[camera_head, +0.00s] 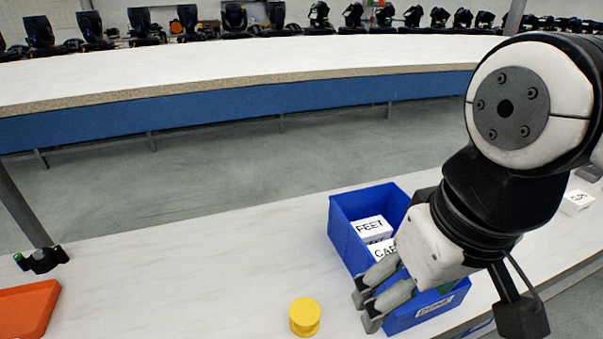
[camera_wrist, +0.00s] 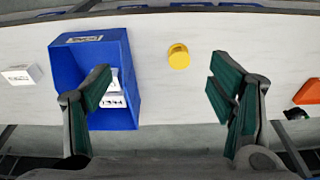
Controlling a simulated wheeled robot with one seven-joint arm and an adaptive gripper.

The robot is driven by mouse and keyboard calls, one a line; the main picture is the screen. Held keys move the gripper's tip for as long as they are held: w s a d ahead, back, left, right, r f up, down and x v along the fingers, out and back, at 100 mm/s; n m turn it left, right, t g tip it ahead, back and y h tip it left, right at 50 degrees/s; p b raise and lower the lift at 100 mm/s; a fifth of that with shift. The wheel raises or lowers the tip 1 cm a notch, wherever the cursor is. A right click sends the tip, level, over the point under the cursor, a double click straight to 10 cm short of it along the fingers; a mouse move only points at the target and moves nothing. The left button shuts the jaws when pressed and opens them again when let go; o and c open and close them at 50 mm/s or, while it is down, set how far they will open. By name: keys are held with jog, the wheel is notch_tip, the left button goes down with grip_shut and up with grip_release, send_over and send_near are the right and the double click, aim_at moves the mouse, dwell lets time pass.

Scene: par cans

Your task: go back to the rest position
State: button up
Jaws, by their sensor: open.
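My gripper (camera_head: 366,305) is over the near left part of the blue bin in the head view, with its fingers pointing down and left. The blue bin (camera_head: 346,222) holds white boxes, one marked FEET (camera_head: 370,227) and one whose label is partly hidden by my gripper. The bin also shows in the wrist view (camera_wrist: 66,75), partly behind the left finger.
A yellow round piece (camera_head: 304,317) stands on the white bench (camera_head: 200,270) left of the bin. An orange tray (camera_head: 25,308) is at the far left. A white labelled box (camera_head: 576,202) is at the right. Stage lights (camera_head: 235,20) line the far curved counter (camera_head: 250,65).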

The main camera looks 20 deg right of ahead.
notch_tip(320, 180, up, 10)
jog(key=t+p, duration=0.2)
jog(key=p, duration=0.6)
jog(key=shift+p, duration=0.35)
